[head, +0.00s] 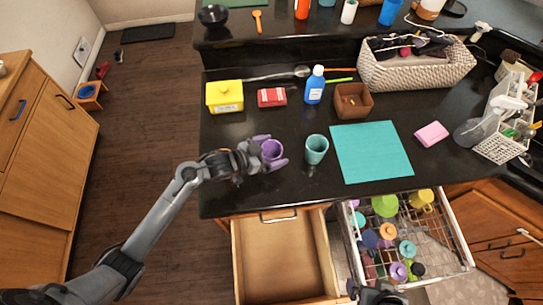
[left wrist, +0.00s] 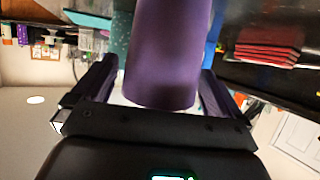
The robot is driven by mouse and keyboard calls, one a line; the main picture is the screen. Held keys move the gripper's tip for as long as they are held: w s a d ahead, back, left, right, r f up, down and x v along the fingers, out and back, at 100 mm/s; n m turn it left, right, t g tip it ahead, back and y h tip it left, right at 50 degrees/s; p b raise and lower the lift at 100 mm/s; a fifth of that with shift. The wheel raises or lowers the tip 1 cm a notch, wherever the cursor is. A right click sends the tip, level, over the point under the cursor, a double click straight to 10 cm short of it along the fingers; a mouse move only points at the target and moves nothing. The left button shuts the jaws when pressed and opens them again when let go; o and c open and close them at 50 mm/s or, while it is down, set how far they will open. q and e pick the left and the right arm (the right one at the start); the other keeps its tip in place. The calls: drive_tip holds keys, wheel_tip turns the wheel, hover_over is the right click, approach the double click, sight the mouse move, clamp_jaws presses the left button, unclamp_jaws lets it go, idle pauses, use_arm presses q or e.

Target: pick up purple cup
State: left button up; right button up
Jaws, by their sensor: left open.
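The purple cup (head: 271,149) stands on the black counter near its front edge. My left gripper (head: 275,152) is open, with its fingers on either side of the cup. In the left wrist view the cup (left wrist: 165,55) fills the space between the two fingers (left wrist: 160,88). I see a small gap beside the cup there; I cannot tell whether either finger touches it. A dark part at the bottom edge of the head view, over the drawer rack, seems to be my right gripper (head: 376,293); its fingers are not clear.
A teal cup (head: 316,149) stands just right of the purple cup, beside a teal mat (head: 371,152). Below are an open empty drawer (head: 283,262) and dish rack (head: 447,222).

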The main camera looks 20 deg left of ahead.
use_arm(q)
drive_tip(key=c, duration=1)
